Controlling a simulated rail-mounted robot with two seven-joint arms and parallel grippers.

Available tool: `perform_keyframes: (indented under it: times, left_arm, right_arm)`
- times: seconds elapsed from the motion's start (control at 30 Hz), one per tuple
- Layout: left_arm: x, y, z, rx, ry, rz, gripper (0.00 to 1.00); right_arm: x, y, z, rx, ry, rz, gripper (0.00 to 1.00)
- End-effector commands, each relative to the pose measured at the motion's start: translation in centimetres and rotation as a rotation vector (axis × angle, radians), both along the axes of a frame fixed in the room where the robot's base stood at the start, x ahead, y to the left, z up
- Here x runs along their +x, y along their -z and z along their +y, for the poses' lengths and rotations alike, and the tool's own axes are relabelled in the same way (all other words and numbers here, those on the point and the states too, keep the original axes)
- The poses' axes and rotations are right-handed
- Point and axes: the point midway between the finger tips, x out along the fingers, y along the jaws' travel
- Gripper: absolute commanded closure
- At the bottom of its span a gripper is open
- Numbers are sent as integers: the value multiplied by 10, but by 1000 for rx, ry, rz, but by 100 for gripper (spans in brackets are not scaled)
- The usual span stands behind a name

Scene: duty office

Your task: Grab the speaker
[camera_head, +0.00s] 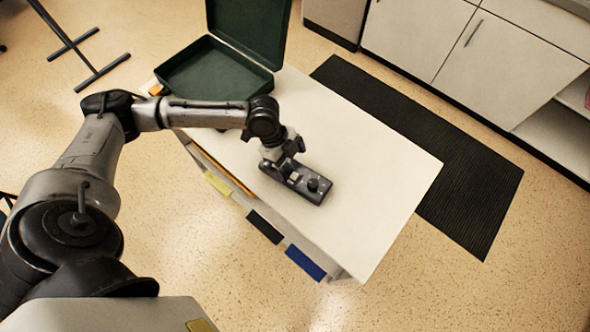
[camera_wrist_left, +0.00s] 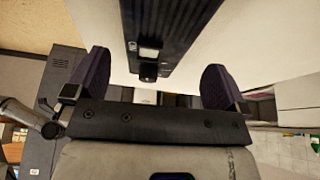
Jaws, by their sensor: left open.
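A dark, oblong device with a round knob and a small light square on top, which I take to be the speaker (camera_head: 312,186), lies on the white table. My left gripper (camera_head: 284,170) is low over its far-left end and partly hides it. In the left wrist view the speaker (camera_wrist_left: 176,22) shows as a dark ribbed body with a pale square, running in from the top between the two purple fingers. The left gripper (camera_wrist_left: 157,84) is open there, with a gap on each side of the speaker. I cannot tell how high the fingers are above the table. My right gripper is not in view.
An open dark green case (camera_head: 215,72) stands at the table's far-left end. The white tabletop (camera_head: 365,190) is clear right of the speaker. Colored tabs hang on the table's front side. A black mat (camera_head: 425,140) lies on the floor before white cabinets (camera_head: 495,65).

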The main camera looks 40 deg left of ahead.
Motion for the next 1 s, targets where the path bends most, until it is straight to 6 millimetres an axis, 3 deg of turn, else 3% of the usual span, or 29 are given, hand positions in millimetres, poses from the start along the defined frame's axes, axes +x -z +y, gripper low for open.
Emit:
perform_keyframes:
  times: [0.17,0.5,0.77,1.0]
  left_arm:
    - [0,8,-3,-1,0,2,0]
    - [1,45,-21,-1,0,1,0]
    - [1,48,-22,0,0,0,0]
    - [1,48,-22,0,0,0,21]
  right_arm:
    - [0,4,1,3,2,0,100]
    - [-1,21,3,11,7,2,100]
    - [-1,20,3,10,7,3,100]
    - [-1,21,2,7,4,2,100]
